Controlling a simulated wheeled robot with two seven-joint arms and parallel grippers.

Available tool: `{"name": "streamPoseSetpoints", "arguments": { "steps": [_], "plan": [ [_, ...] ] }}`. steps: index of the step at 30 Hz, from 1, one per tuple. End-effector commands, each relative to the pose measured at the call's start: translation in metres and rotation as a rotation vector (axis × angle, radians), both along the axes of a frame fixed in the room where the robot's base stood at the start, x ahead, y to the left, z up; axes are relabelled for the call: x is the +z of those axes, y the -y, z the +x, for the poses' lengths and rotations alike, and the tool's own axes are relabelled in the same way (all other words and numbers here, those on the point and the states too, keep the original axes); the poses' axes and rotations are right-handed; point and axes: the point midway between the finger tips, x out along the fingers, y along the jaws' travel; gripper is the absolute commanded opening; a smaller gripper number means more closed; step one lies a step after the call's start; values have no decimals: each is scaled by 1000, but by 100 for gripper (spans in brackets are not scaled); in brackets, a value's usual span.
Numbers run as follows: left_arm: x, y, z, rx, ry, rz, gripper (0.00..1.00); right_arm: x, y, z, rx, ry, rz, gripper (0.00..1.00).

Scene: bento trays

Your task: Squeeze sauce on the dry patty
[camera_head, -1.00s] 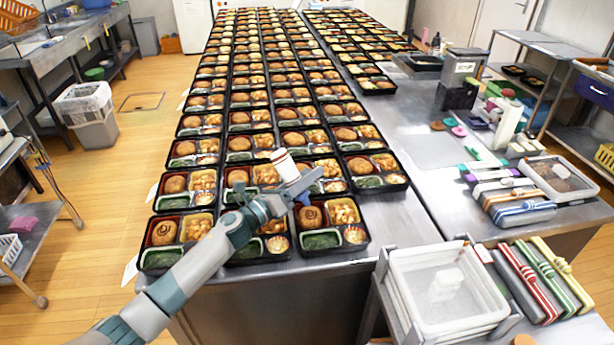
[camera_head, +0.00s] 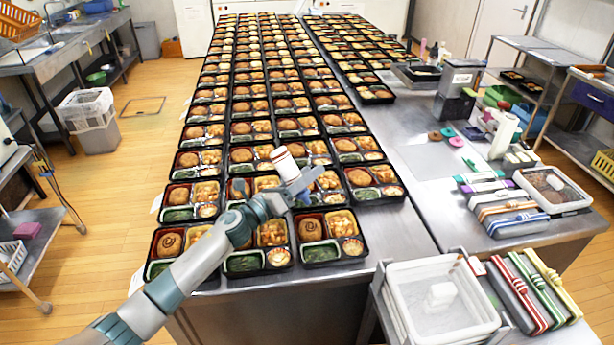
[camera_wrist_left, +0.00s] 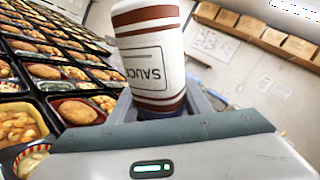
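My left gripper (camera_head: 312,183) is shut on the sauce bottle (camera_head: 286,165), white with brown bands, holding it tilted above the trays. The bottle (camera_wrist_left: 150,58) also fills the top middle of the left wrist view, its SAUCE label showing. In the front row, the left patty (camera_head: 169,243) and right patty (camera_head: 310,229) carry dark swirls of sauce. In the row behind, the left patty (camera_head: 180,196) and right patty (camera_head: 359,177) look plain. My right gripper is not in view.
Long rows of filled bento trays (camera_head: 330,262) cover the steel table. A white tub (camera_head: 400,318) and wrapped boxes (camera_head: 545,285) stand at front right. A bare steel strip (camera_head: 412,225) lies right of the trays.

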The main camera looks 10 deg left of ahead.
Motion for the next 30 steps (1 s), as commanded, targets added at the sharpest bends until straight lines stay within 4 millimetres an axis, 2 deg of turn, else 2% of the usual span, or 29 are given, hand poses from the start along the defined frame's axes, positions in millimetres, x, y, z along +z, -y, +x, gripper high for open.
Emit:
{"name": "streamPoseSetpoints", "arguments": {
  "steps": [1,4,18,23,30],
  "plan": [
    [10,0,0,0,2,0,40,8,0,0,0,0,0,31],
    [15,0,0,-1,1,1,40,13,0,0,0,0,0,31],
    [16,1,0,0,-10,-30,40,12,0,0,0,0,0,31],
    [19,1,-1,0,-96,-237,40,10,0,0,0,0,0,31],
    [32,1,-1,0,-283,-690,40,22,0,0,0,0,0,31]
  ]
}}
